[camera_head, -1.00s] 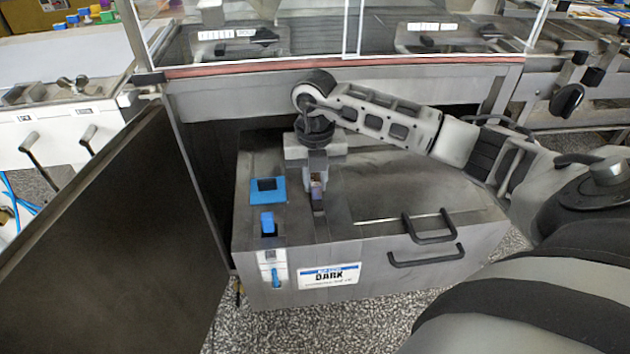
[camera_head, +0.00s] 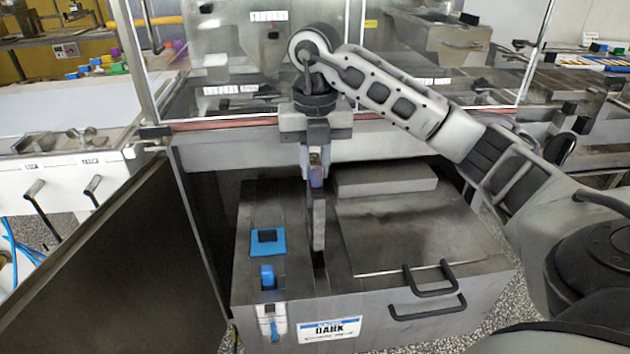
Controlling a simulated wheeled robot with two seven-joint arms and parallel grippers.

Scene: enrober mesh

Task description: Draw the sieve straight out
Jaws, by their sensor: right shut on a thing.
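The sieve (camera_head: 319,225) shows as a narrow grey upright plate, seen nearly edge-on. It stands above a dark slot (camera_head: 319,258) in the top of the grey tank (camera_head: 270,208) labelled DARK. My right gripper (camera_head: 317,177) points down and is shut on the sieve's upper end, near a small purple part. The sieve looks about upright. I cannot tell whether its lower end is still inside the slot. My left gripper is not in view.
A blue square fitting (camera_head: 267,242) and a blue latch (camera_head: 267,276) lie left of the slot. A lid with black handles (camera_head: 428,292) lies right. An open dark door (camera_head: 110,270) stands left. The clear guard (camera_head: 300,60) rises behind my gripper.

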